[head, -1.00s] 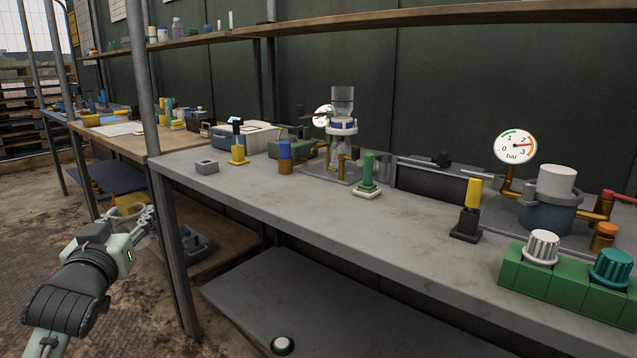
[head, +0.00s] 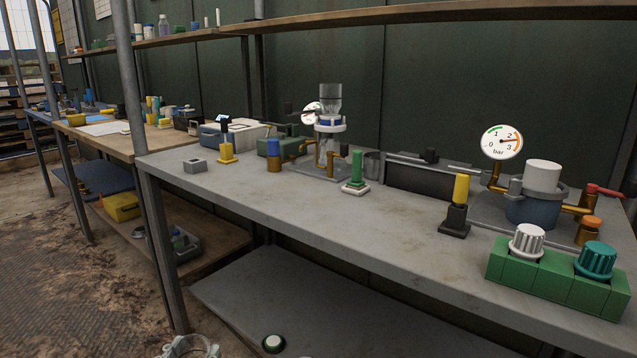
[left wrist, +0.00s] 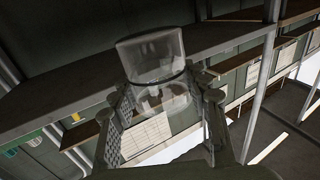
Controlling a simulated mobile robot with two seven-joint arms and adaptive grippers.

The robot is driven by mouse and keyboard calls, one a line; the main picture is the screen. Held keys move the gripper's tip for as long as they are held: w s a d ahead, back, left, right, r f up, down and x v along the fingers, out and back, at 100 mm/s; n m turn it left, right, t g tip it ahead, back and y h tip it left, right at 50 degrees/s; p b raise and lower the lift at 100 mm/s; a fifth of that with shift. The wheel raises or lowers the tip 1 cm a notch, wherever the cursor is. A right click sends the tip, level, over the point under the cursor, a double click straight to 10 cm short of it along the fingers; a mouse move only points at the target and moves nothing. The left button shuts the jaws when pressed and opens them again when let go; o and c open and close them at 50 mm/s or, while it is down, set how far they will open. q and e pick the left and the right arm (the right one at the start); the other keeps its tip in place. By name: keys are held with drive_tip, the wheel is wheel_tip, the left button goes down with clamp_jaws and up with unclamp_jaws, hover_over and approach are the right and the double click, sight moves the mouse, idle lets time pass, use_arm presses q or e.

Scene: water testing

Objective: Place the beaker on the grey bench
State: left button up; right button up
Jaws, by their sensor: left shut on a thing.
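The clear glass beaker (left wrist: 155,58) is between the two fingers of my left gripper in the left wrist view. My left gripper (left wrist: 160,98) is shut on it. In the head view only the tips of my left gripper (head: 190,347) show at the bottom edge, low and in front of the grey bench (head: 300,212); the beaker is hard to make out there. The bench top has a bare stretch along its front and middle. My right gripper is in neither view.
On the bench stand a grey block (head: 195,166), a green post (head: 357,168), a yellow post on a black base (head: 460,190), a filter apparatus (head: 330,125), a pressure gauge (head: 502,142) and a green knob box (head: 550,275). A metal upright (head: 128,80) rises at the bench's left end.

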use_arm(q)
drive_tip(key=y, duration=0.1)
drive_tip(key=d+n+y, duration=0.1)
drive_tip(key=shift+w+d+r+n+y, duration=0.1)
drive_tip(key=shift+w+r+n+y, duration=0.05)
drive_tip(key=shift+r+n+y, duration=0.2)
drive_tip(key=shift+w+d+r+n+y, duration=0.1)
drive_tip(key=shift+d+r+n+y, duration=0.1)
drive_tip(key=shift+n+y, duration=0.25)
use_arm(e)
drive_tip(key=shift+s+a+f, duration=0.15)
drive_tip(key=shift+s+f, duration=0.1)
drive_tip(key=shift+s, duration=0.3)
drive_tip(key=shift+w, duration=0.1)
